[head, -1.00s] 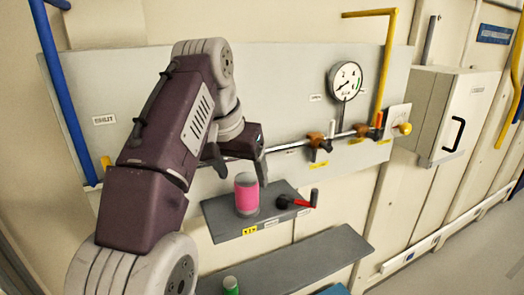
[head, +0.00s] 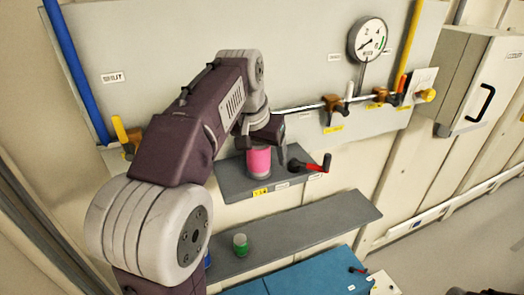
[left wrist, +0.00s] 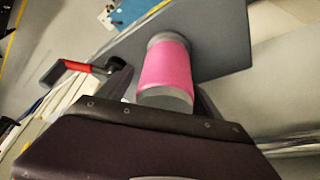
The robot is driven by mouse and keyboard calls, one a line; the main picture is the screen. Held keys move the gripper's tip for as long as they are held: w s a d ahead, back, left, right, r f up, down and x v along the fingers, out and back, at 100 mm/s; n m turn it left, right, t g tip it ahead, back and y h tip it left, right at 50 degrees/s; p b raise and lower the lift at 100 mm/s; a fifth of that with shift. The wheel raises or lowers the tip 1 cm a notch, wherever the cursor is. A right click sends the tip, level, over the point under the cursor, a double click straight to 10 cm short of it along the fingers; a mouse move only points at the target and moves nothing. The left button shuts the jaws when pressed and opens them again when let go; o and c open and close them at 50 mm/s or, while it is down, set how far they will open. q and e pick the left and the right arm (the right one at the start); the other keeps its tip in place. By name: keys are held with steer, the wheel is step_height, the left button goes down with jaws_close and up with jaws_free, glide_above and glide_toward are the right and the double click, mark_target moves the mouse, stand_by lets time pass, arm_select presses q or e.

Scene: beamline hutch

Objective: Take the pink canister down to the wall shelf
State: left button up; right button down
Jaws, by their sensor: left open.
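The pink canister (head: 258,162), pink with grey ends, stands upright on a small dark grey upper ledge (head: 236,184). It also shows in the left wrist view (left wrist: 166,70). My left gripper (head: 262,145) is open at the canister's upper part, with a finger on either side. Whether the fingers touch it I cannot tell. A longer grey wall shelf (head: 320,222) runs below the ledge. A small green canister (head: 240,245) stands on its left part, and my arm hides the shelf's left end. My right gripper is not in view.
A red-handled black crank (head: 318,166) sits at the ledge's right end, close to the canister. A pipe with valves (head: 333,108) and a gauge (head: 368,39) are on the wall panel above. The shelf's middle and right are clear. A blue surface (head: 305,277) lies below.

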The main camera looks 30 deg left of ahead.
mark_target(258, 156)
arm_select(q)
steer(key=s, duration=0.2)
steer(key=shift+s+r, duration=0.35)
steer(key=shift+r, duration=0.05)
steer(key=c, duration=0.3)
steer(key=shift+s, duration=0.15)
steer(key=c, duration=0.5)
steer(key=shift+w, duration=0.4)
jaws_close()
steer(key=shift+w+f, duration=0.2)
steer(key=shift+w, duration=0.2)
steer(key=shift+s, duration=0.1)
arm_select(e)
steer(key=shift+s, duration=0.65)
